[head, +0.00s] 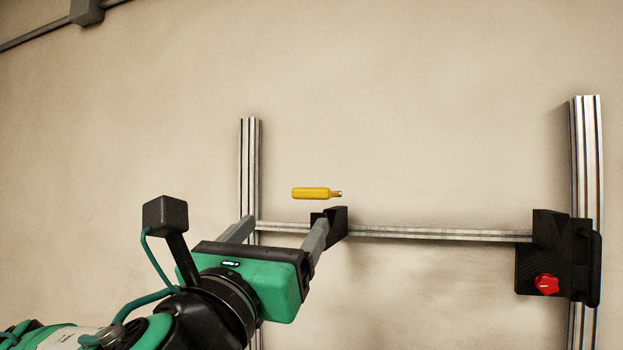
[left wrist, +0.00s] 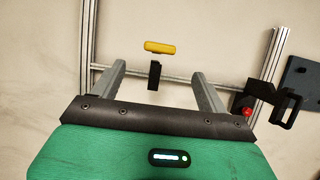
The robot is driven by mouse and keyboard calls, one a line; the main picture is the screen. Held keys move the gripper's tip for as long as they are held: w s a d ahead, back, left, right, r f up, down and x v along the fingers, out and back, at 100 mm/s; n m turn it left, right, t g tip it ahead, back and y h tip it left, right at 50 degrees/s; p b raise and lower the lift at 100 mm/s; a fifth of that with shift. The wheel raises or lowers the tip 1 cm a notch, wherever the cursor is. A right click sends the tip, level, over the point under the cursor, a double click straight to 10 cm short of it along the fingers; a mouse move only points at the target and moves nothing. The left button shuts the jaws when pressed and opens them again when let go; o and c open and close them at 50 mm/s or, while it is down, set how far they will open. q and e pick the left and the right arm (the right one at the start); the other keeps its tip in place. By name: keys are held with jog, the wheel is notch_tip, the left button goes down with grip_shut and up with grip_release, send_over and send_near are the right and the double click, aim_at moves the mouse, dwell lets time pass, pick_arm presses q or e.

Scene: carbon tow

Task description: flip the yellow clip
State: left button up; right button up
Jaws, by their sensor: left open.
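The yellow clip (head: 316,193) lies horizontally above a small black block (head: 337,222) on the horizontal metal rail, with a metallic tip at its right end. In the left wrist view the clip (left wrist: 160,47) shows above the black block (left wrist: 155,75), ahead of the fingers and between their lines. My left gripper (head: 285,222) is open and empty, its two grey fingers reaching toward the rail. The left gripper (left wrist: 160,78) is apart from the clip, as far as the views show. One finger overlaps the black block in the head view. My right gripper is not in view.
The horizontal rail (head: 440,234) runs between a left upright (head: 250,170) and a right upright (head: 586,160). A black bracket (head: 540,258) with a red knob (head: 546,284) sits at the right upright. The wall (head: 420,90) above the clip is bare.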

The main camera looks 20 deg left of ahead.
aim_at(309, 192)
pick_arm(q)
jog(key=p+x, duration=0.6)
jog(key=x, duration=0.5)
jog(key=shift+r, duration=0.15)
jog(key=shift+w+r+p, duration=0.15)
jog(key=shift+w+p, duration=0.15)
jog(key=shift+w, duration=0.35)
jog(key=shift+c, duration=0.3)
